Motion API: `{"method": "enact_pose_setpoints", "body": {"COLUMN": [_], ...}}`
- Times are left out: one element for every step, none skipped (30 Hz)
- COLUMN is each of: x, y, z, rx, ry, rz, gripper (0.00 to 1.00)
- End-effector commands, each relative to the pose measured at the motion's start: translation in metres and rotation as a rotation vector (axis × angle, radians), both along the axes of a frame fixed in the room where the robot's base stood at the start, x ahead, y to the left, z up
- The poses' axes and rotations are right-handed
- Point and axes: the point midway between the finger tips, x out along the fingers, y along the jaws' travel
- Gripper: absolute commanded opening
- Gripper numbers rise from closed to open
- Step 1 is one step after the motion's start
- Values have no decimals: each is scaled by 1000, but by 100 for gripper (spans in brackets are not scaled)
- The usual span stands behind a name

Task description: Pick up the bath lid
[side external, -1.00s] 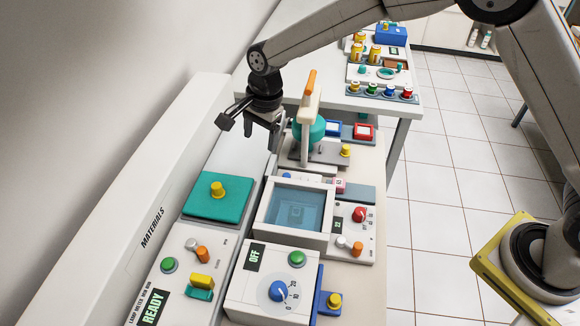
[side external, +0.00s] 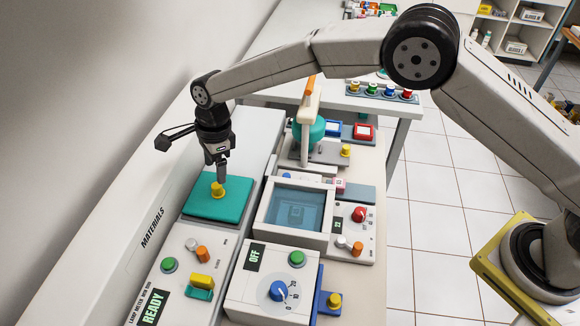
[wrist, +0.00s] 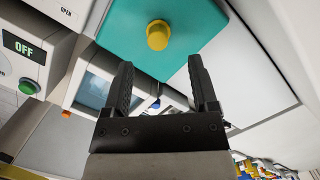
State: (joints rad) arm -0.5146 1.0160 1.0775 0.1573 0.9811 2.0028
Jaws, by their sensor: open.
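The bath lid is a flat teal square plate (side external: 232,205) with a yellow knob (side external: 217,190) on top. It lies on the white materials unit at the left. In the wrist view the teal lid (wrist: 190,38) and its yellow knob (wrist: 158,36) show beyond the fingers. My gripper (side external: 221,180) points down just above the knob in the side view. In the wrist view my gripper (wrist: 160,75) has its two dark fingers apart with nothing between them. From the side the fingertips look close to the knob, and I cannot tell whether they touch it.
A water bath with a blue window (side external: 296,208) stands right of the lid. A control box marked OFF (side external: 272,285) is in front of it. A teal and orange-handled press (side external: 308,130) rises behind.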

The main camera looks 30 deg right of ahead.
Motion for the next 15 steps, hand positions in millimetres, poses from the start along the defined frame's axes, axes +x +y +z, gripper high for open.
{"method": "enact_pose_setpoints", "body": {"x": [0, 0, 0, 0, 0, 0, 0, 0, 0, 0, 0, -1, -1, -1, -2], "y": [1, 1, 1, 1, 1, 1, 1, 1, 2, 2, 2, 2, 2, 3, 3], "z": [-4, -5, -7, -8, -8, -8, -8, -8, -9, -10, -11, -13, -16, -18, -22], "rx": [0, 1, 1, 1, 1, 1, 1, 1, 1, 1, 0, 0, 0, 0, 0], "ry": [0, -1, -1, -1, -1, -2, -2, -2, -1, -1, -1, 0, 0, 0, 0], "rz": [1, 1, 1, 1, 1, 1, 1, 1, 1, 1, 1, 1, 1, 1, 1], "gripper": [75, 75, 75, 75, 75, 75, 75, 75, 75, 75, 75, 75, 75, 75, 75]}}
